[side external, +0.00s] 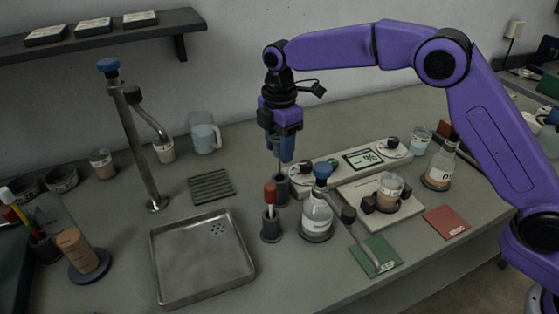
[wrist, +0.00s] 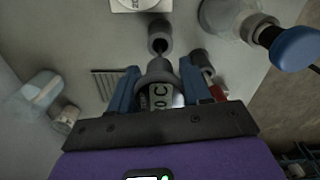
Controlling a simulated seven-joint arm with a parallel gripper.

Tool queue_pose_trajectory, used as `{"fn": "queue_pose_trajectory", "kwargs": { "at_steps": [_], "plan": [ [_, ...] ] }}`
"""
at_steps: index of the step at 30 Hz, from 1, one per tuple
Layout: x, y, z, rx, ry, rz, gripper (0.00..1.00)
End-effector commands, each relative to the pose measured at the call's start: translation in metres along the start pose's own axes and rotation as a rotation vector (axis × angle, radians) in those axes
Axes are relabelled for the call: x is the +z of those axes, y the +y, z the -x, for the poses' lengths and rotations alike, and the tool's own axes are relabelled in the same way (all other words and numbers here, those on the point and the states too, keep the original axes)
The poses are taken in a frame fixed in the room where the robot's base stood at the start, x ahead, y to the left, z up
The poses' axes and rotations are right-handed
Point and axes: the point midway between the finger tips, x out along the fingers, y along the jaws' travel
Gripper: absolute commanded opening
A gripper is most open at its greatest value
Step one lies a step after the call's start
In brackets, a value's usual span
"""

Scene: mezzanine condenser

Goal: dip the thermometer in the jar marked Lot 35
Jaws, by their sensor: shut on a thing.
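My gripper (side external: 287,160) is shut on the thermometer (wrist: 160,95), which has a grey collar and a green-and-white display reading about 20 C. Blue fingers hold it on both sides. Its thin stem points down at a grey cylindrical holder (side external: 281,188). In the wrist view the tip is at the mouth of this holder (wrist: 159,38); I cannot tell how deep it is. Candidate jars are a brown-filled jar on a stand (side external: 390,192), a jar at the back right (side external: 419,138) and jars at the back left (side external: 102,163) and (side external: 165,150). Their lot markings are too small to read.
A red-handled tool (side external: 270,195) stands in a holder close by. A blue-topped flask (side external: 317,213) stands right of it. A control panel (side external: 350,165) lies behind. A metal tray (side external: 200,262) is front left. A tall metal post (side external: 137,145) rises at left.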

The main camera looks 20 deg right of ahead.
Motion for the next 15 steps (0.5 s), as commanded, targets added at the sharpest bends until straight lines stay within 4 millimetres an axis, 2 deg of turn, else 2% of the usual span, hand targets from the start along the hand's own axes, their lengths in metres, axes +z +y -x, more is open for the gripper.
{"fn": "queue_pose_trajectory", "kwargs": {
  "at_steps": [3,8,11,15],
  "plan": [
    [-0.001,0.001,0.019,0.004,0.002,0.001,0.14],
    [0.009,-0.003,0.034,0.002,0.001,-0.002,0.14],
    [0.026,-0.009,0.043,0.002,0.000,-0.004,0.14],
    [0.062,-0.026,0.055,0.002,0.000,-0.006,0.14]
  ]
}}
